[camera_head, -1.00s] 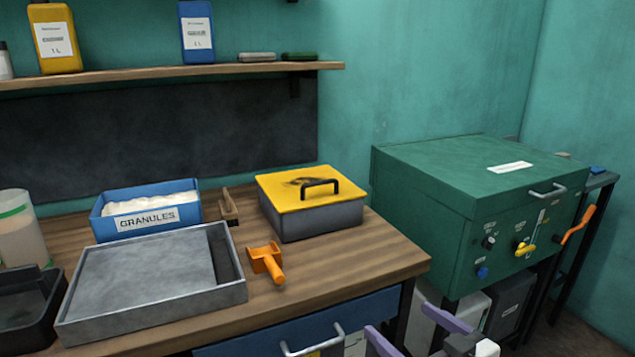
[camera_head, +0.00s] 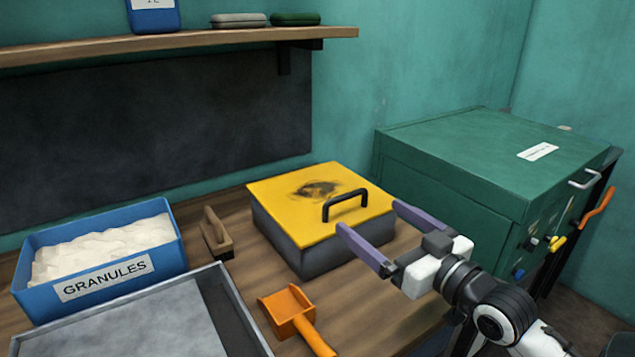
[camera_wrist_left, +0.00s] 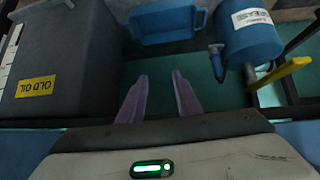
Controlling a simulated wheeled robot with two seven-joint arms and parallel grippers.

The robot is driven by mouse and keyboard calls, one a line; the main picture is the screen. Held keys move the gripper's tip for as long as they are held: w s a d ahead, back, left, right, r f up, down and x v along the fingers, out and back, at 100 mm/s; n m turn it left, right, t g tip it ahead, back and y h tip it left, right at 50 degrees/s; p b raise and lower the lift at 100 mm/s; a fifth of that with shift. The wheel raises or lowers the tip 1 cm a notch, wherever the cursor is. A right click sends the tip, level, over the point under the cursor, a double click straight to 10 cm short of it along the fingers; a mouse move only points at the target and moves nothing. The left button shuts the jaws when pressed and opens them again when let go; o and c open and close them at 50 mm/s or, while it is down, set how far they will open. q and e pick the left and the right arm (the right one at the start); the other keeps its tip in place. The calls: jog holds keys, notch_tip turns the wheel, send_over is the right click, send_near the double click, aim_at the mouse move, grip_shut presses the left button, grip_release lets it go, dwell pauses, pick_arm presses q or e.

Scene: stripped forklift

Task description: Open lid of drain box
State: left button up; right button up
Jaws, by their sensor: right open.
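The drain box (camera_head: 325,258) is a grey box on the wooden bench in the head view. Its yellow lid (camera_head: 285,205) is closed, with a dark stain and a black arched handle (camera_head: 345,204) on top. My right gripper (camera_head: 370,225) is open, with its purple fingers spread to either side of the handle's near right side and nothing held. I cannot tell whether the fingers touch the box. My left gripper (camera_wrist_left: 160,85) shows only in the left wrist view, with its purple fingers apart and empty, away from the drain box.
A blue granules bin (camera_head: 105,265), a brush (camera_head: 217,235), an orange scoop (camera_head: 293,313) and a metal tray (camera_head: 215,300) lie left of the box. A green cabinet (camera_head: 480,165) stands right. The left wrist view shows an old oil container (camera_wrist_left: 70,50) and a blue drum (camera_wrist_left: 250,35).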

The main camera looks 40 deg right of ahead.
aim_at(347, 197)
jog(key=w, duration=0.6)
jog(key=w+d+p, duration=0.1)
jog(key=w, duration=0.2)
jog(key=shift+r, duration=0.15)
jog(key=shift+w+d, duration=0.1)
jog(key=shift+w, duration=0.3)
pick_arm(q)
jog(key=shift+s+a+f, duration=0.1)
jog(key=shift+s, duration=0.75)
pick_arm(e)
jog(key=shift+c, duration=0.2)
jog(key=c, duration=1.2)
pick_arm(q)
jog(key=shift+s+f, duration=0.1)
jog(key=shift+s, duration=0.15)
pick_arm(e)
jog(key=shift+r, duration=0.1)
